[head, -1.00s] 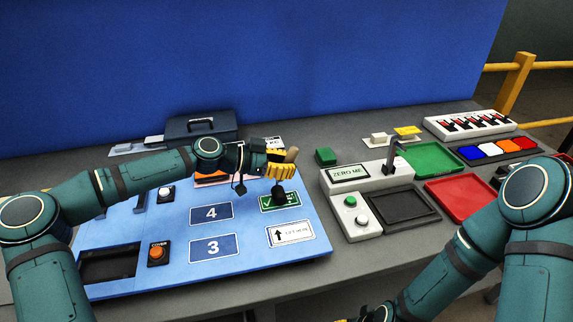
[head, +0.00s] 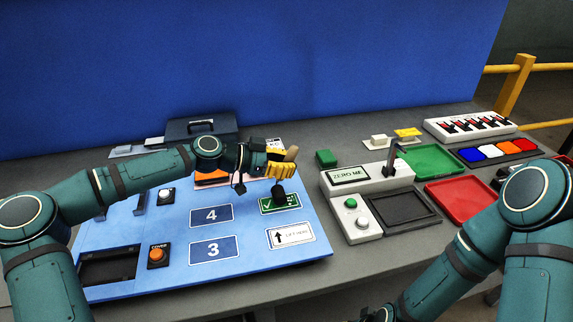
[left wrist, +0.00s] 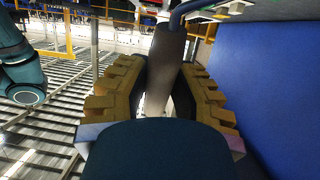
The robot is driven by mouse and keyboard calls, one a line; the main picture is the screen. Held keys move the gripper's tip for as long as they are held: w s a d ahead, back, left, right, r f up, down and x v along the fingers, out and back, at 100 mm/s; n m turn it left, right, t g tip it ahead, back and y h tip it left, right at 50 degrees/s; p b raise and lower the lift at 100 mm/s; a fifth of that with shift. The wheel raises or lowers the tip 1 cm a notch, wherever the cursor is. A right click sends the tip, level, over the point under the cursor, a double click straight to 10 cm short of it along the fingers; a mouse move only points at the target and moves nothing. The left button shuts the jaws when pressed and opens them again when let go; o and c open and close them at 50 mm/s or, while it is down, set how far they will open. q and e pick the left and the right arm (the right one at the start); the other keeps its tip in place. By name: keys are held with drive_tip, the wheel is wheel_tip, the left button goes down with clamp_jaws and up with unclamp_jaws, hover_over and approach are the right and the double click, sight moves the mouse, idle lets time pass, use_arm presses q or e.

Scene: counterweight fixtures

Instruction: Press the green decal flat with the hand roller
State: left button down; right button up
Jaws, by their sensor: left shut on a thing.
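The green decal (head: 290,203) with white marks lies on the right part of the blue panel (head: 160,222), above a white arrow label. My left gripper (head: 280,170), with yellow fingers, is shut on the hand roller's handle (head: 292,153). The roller's black head (head: 278,189) hangs over the decal's upper left part and hides some of it. I cannot tell whether it touches the decal. In the left wrist view the handle (left wrist: 165,65) sits between the fingers. My right arm runs off the bottom edge, and its fingers are out of sight.
On the panel are blue number plates 4 (head: 211,213) and 3 (head: 213,249) and an orange button (head: 157,255). A grey toolbox (head: 201,128) stands behind it. To the right are a ZERO ME fixture (head: 350,175), a green tray (head: 433,160) and a red tray (head: 460,198).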

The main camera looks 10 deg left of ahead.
use_arm(q)
drive_tip(key=shift+d, duration=0.1)
drive_tip(key=d, duration=0.1)
drive_tip(key=w+d+b, duration=0.1)
drive_tip(key=d, duration=0.1)
drive_tip(key=shift+b, duration=0.3)
idle(0.4)
